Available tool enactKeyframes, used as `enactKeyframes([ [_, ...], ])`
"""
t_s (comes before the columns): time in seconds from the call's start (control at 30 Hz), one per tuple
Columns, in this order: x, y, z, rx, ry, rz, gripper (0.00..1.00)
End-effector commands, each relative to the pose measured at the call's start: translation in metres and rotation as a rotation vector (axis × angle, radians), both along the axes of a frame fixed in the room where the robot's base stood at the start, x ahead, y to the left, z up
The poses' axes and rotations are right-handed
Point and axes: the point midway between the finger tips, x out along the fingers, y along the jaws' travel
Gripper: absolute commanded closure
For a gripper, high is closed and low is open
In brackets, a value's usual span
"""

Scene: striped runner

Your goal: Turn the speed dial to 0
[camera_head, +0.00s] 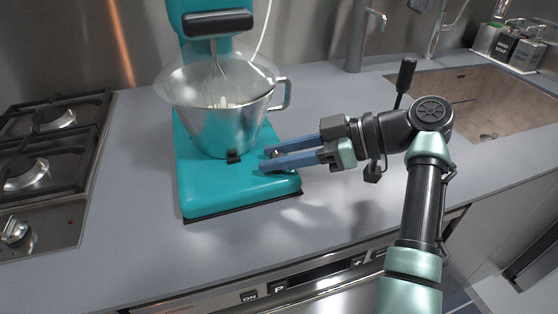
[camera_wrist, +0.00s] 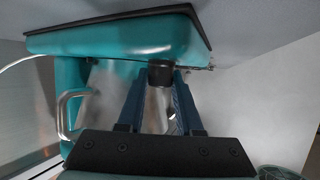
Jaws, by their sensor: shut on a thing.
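The teal stand mixer (camera_head: 215,190) stands on the grey counter with a metal bowl (camera_head: 222,130) and a whisk. My gripper (camera_head: 268,158) reaches in from the right, low over the mixer's base, beside the bowl. In the wrist view its two blue fingers (camera_wrist: 160,80) are shut on a short dark knob, the speed dial (camera_wrist: 160,70), at the teal base. In the head view the fingers mostly hide what is between them. No dial marking or number is readable. A small black part (camera_head: 234,157) shows at the bowl's foot, left of the fingertips.
A gas hob (camera_head: 50,150) lies at the left. A sink (camera_head: 480,100) with a tap is at the back right, with soap dispensers (camera_head: 510,45) behind it. The bowl's handle (camera_head: 282,95) sticks out above my fingers. The counter in front is clear.

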Motion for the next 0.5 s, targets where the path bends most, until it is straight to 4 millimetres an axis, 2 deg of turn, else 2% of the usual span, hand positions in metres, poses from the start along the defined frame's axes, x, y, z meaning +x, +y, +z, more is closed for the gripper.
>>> enactKeyframes([
  [0.5,-0.0005,0.0007,-0.0014,-0.003,0.003,0.045,1.00],
])
